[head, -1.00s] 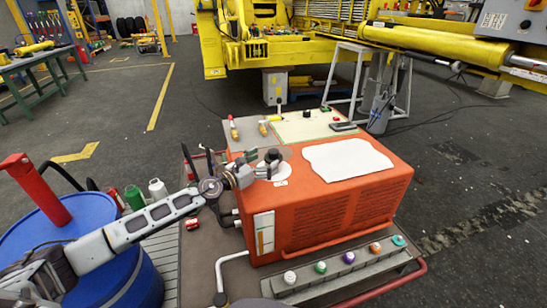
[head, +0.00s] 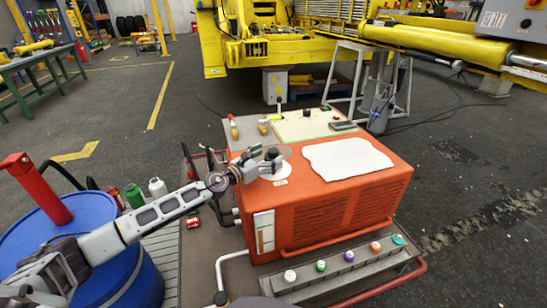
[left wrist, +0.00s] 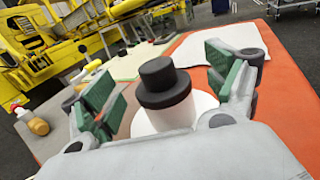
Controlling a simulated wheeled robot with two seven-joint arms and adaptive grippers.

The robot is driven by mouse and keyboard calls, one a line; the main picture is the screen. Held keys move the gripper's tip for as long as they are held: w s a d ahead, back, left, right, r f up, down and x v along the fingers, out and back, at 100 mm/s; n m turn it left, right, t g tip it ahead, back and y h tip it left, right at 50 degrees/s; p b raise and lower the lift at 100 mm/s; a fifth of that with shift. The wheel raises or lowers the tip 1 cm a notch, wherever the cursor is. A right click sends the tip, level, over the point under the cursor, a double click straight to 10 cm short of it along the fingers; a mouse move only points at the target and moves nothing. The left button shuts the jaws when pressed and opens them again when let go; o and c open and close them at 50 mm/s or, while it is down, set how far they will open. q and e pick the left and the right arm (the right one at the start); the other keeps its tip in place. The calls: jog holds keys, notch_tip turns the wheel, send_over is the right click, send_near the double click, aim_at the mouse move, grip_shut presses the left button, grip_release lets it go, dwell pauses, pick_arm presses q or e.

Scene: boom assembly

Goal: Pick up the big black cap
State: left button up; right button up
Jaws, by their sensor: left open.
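The big black cap (head: 271,154) is a stepped black cylinder on top of the orange box. In the left wrist view the cap (left wrist: 163,84) stands upright on a white round piece (left wrist: 180,115). My left gripper (head: 261,160) is open, with its green-padded fingers on either side of the cap. In the left wrist view the left gripper (left wrist: 165,88) shows gaps between both fingers and the cap. My right gripper is not in view.
The orange box (head: 325,200) has a white sheet (head: 347,159) on top, right of the cap. Yellow-and-red tools (head: 233,128) and a pale green board (head: 300,126) lie behind it. Several coloured knobs (head: 349,256) line the front rail. A blue drum (head: 85,235) stands left.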

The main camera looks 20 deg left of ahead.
aim_at(270, 153)
pick_arm(q)
jog(key=shift+x, duration=1.2)
jog(key=shift+w, duration=0.45)
jog(key=c, duration=1.2)
jog(key=shift+r, duration=0.1)
jog(key=shift+r, duration=0.2)
